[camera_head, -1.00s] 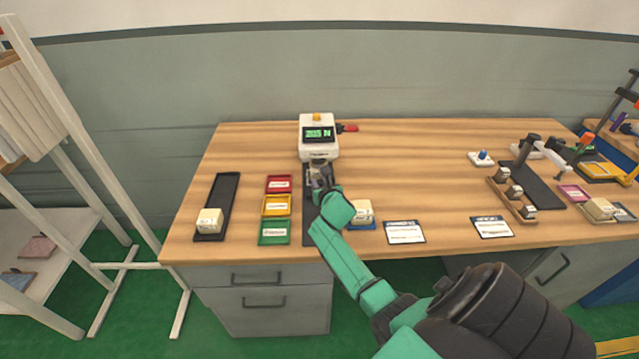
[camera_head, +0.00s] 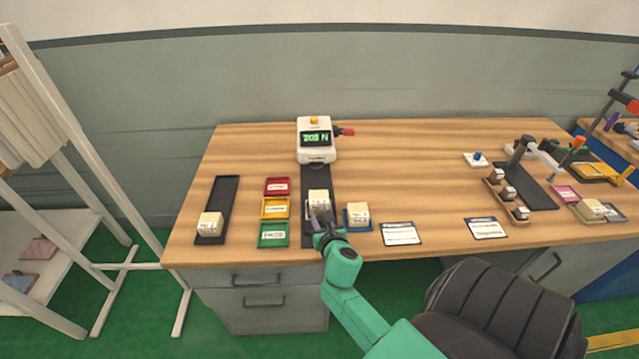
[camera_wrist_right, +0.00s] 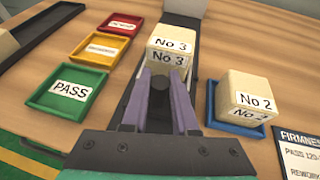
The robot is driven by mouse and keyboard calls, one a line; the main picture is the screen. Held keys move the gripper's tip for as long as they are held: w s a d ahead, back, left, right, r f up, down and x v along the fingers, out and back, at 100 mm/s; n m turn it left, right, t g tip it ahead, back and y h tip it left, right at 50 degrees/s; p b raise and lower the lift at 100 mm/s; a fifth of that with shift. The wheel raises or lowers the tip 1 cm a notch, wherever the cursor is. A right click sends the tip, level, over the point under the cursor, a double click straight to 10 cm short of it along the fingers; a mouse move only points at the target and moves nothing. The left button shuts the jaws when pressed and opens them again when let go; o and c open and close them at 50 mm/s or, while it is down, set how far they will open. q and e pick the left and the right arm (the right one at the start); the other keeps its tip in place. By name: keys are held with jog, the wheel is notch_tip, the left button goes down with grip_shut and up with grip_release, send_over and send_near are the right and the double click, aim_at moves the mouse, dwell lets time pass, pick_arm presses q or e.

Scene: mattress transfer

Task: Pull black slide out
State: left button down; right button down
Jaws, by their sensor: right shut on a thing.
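The black slide (camera_head: 309,185) runs from under the white tester (camera_head: 317,145) toward the table's front edge. A pale block labelled No 3 (camera_head: 318,201) sits on it, clear of the tester; the block also shows in the right wrist view (camera_wrist_right: 172,58). My right gripper (camera_head: 322,222) is at the slide's front end, just in front of the block. In the right wrist view its purple fingers (camera_wrist_right: 160,98) are shut on a dark round knob (camera_wrist_right: 160,83) of the slide. The tester's display shows a green reading that looks like 205 N. My left gripper is not in view.
Left of the slide lie red (camera_head: 277,186), yellow (camera_head: 275,207) and green PASS (camera_head: 272,241) trays, all without blocks. A blue tray (camera_head: 346,219) with block No 2 (camera_head: 356,213) stands close on the right. A black tray (camera_head: 228,185) holds another block farther left.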

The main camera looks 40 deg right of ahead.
jog(key=shift+s+a+f, duration=0.1)
jog(key=shift+f, duration=0.15)
jog(key=c, duration=0.7)
grip_release()
jog(key=shift+r, duration=0.1)
jog(key=shift+s+a+r, duration=0.1)
jog(key=b+v, duration=0.1)
jog(key=v, duration=1.3)
jog(key=shift+s+a+r, duration=0.1)
jog(key=shift+s+r, duration=0.1)
jog(key=shift+s, duration=0.05)
